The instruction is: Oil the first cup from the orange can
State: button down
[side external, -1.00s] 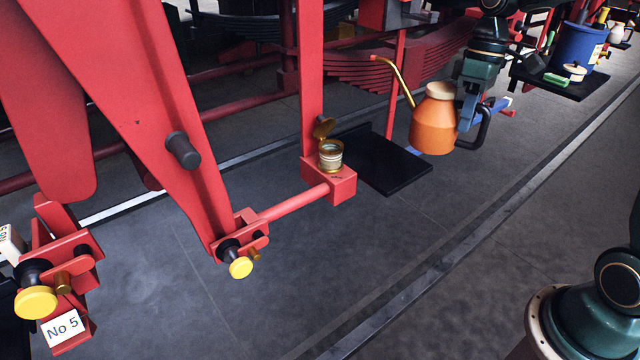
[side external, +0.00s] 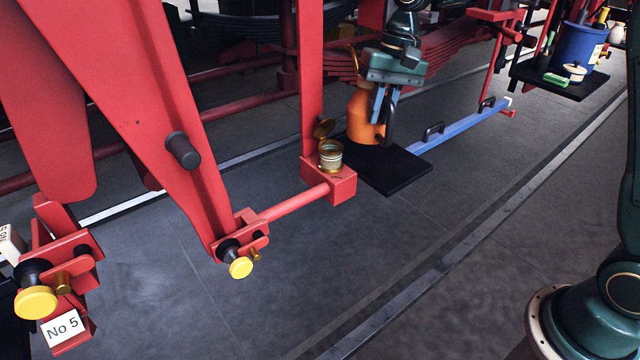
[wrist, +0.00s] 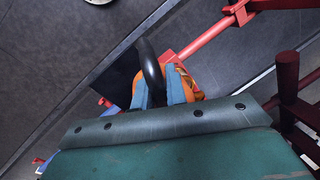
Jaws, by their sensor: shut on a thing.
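The orange can (side external: 362,112) is upright at or just above the black plate (side external: 400,172), right of the brass cup; I cannot tell whether it touches the plate. Its brass spout (side external: 353,60) shows only in part at the can's top left. My gripper (side external: 382,112) is shut on the can by its black handle. In the wrist view the jaws (wrist: 160,95) close around the black handle (wrist: 150,70), with orange (wrist: 189,85) showing behind. The brass cup (side external: 330,154) stands on a red block (side external: 343,187) with its lid (side external: 323,128) tipped open.
A red rod (side external: 295,203) runs left from the block to a yellow-capped pin (side external: 241,267). A red upright (side external: 312,80) rises behind the cup. A blue bar (side external: 460,128) lies right of the plate. A dark shelf (side external: 560,85) holds a blue bucket (side external: 578,47). The front floor is clear.

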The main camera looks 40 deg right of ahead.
jog(key=w+a+m+t, duration=0.1)
jog(key=w+a+m, duration=0.3)
jog(key=a, duration=0.7)
jog(key=w+a+m, duration=0.2)
jog(key=a+m, duration=0.3)
jog(key=a, duration=0.5)
jog(key=x, duration=0.3)
jog(key=s+x, duration=0.1)
jog(key=x, duration=0.1)
jog(key=shift+d+f, duration=0.2)
jog(key=shift+d, duration=0.15)
jog(key=shift+f, duration=0.2)
jog(key=shift+a+f+y, duration=0.15)
jog(key=shift+f+y, duration=0.05)
jog(key=shift+y, duration=0.2)
jog(key=shift+f+m, duration=0.15)
jog(key=shift+m, duration=0.15)
jog(key=shift+a+f+y, duration=0.1)
jog(key=shift+f+y, duration=0.25)
jog(key=shift+y, duration=0.35)
